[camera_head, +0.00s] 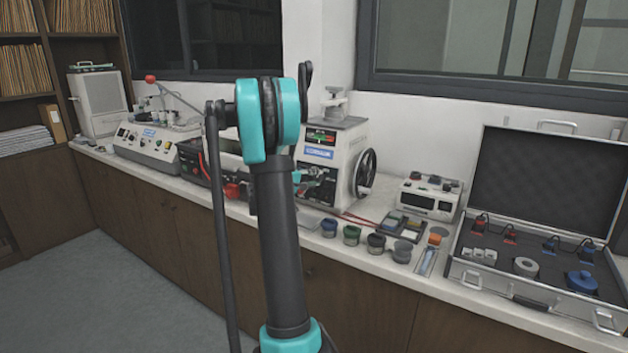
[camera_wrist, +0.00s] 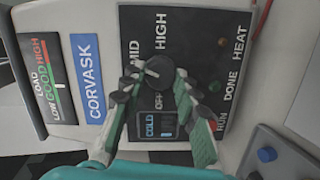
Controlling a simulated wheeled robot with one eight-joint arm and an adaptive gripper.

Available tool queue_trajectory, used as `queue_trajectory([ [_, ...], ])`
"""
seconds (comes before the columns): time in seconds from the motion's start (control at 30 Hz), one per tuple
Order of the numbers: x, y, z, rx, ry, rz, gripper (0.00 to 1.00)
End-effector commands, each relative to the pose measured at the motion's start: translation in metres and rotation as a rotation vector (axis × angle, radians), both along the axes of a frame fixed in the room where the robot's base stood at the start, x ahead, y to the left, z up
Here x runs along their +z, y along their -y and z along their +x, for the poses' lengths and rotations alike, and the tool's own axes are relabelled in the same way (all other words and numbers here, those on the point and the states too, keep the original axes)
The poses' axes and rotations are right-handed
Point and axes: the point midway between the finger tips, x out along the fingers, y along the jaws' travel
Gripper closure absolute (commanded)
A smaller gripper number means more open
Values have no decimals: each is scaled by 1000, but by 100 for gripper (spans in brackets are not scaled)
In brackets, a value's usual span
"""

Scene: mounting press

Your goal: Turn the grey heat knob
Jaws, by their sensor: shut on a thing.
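The grey heat knob (camera_wrist: 157,76) sits on the dark control panel (camera_wrist: 212,35) of the press in the wrist view, among the labels MID, HIGH and OFF. A pale mark on it seems to point toward the MID side. My gripper (camera_wrist: 159,79) has one finger on each side of the knob and is shut on it. A small display (camera_wrist: 155,125) between the fingers reads COLD. In the head view, the press (camera_head: 349,150) stands on the counter, with my gripper (camera_head: 313,180) at its front. My arm partly hides the panel, and the knob cannot be made out there.
Indicator lights marked RUN, DONE and HEAT lie near one finger. The press has a black handwheel (camera_head: 365,173). Several small jars, a white instrument (camera_head: 430,198) and an open case (camera_head: 545,190) occupy the counter to the right.

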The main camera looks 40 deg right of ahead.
Motion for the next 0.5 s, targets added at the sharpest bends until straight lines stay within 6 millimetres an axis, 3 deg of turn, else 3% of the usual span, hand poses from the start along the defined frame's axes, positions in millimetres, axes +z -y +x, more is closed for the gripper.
queue_trajectory([
  [0.5, 0, 0, -1, -27, 129, 56, 99],
])
